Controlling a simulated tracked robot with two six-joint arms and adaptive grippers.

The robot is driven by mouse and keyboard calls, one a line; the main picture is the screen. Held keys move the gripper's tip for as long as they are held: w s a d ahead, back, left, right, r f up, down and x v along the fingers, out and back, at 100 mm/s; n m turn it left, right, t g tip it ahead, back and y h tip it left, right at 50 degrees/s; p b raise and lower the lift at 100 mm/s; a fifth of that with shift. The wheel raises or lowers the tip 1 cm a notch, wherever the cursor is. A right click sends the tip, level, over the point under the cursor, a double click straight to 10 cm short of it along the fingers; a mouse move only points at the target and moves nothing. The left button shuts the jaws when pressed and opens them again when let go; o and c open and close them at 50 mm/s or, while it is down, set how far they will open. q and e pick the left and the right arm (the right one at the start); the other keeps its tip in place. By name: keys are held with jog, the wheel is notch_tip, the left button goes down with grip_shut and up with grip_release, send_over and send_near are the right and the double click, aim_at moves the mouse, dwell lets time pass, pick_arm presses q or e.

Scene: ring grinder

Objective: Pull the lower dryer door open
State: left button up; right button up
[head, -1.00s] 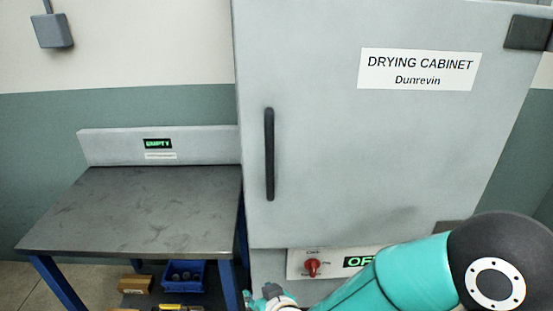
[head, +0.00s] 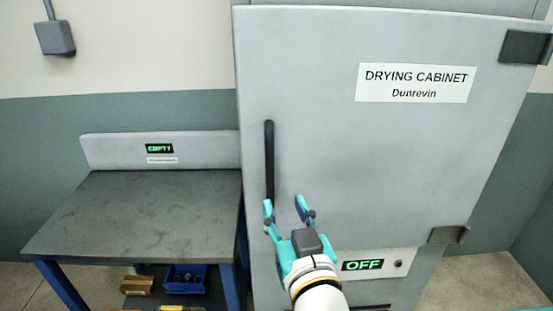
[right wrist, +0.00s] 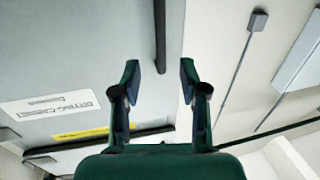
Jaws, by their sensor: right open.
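The grey drying cabinet door (head: 360,170) looks shut. Its upright black bar handle (head: 269,160) is near its left edge. My right gripper (head: 284,201) is open in front of the handle's lower end. In the head view the left finger overlaps that end and the other finger is to its right. In the right wrist view the handle (right wrist: 160,35) runs down to between the tips of the open gripper (right wrist: 160,70). I cannot tell how far the fingers reach around it. Nothing is held. My left gripper is not in view.
A metal bench (head: 140,215) stands left of the cabinet, with a blue bin (head: 185,279) and a small carton (head: 138,285) below. A green OFF display (head: 363,265) is under the door. Dark hinges (head: 525,47) are on the door's right side.

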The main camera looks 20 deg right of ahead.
aim_at(271, 172)
pick_arm(q)
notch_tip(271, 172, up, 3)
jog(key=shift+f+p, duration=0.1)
jog(key=shift+p, duration=0.7)
pick_arm(e)
jog(key=w, duration=0.8)
jog(key=w+d, duration=0.1)
jog(key=w, duration=0.3)
jog(key=shift+w, duration=0.2)
grip_shut()
